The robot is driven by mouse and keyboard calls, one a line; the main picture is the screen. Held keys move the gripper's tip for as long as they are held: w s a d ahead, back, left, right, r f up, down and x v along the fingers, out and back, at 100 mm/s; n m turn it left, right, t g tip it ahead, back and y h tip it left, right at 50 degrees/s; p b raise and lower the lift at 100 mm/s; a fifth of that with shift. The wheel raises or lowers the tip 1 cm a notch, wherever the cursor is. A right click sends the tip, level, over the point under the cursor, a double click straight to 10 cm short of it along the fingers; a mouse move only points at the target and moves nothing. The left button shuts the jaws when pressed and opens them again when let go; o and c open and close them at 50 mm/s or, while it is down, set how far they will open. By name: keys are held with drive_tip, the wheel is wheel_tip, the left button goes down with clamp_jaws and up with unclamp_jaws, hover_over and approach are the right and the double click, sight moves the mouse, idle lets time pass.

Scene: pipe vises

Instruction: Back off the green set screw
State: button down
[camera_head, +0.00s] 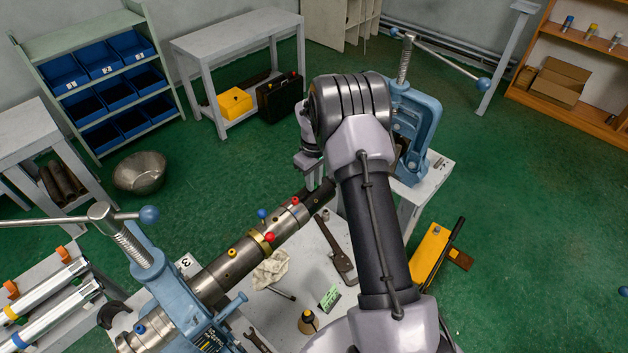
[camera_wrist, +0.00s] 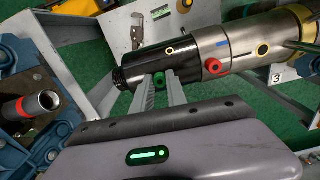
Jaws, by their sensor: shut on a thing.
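The green set screw (camera_wrist: 159,82) sits on the dark end section of the pipe (camera_wrist: 150,64) in the wrist view. My gripper (camera_wrist: 160,86) has its two fingers on either side of the screw's head and is shut on it. In the head view the pipe (camera_head: 222,268) runs from the blue vise (camera_head: 168,290) at the lower left up to the right. My arm hides the green screw and my fingertips there.
A red screw (camera_wrist: 212,66) stands close right of my fingers, with a brass collar (camera_wrist: 300,22) farther along. A second blue vise (camera_head: 412,120) stands behind my arm. A wrench (camera_head: 338,254) and a rag (camera_head: 271,270) lie on the bench below the pipe.

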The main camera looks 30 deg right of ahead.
drive_tip(key=shift+s+f, duration=0.15)
drive_tip(key=c, duration=1.3)
unclamp_jaws()
wheel_tip(320, 180, up, 18)
drive_tip(key=p, duration=0.2)
drive_tip(key=shift+f+p, duration=0.25)
drive_tip(key=shift+p, duration=0.1)
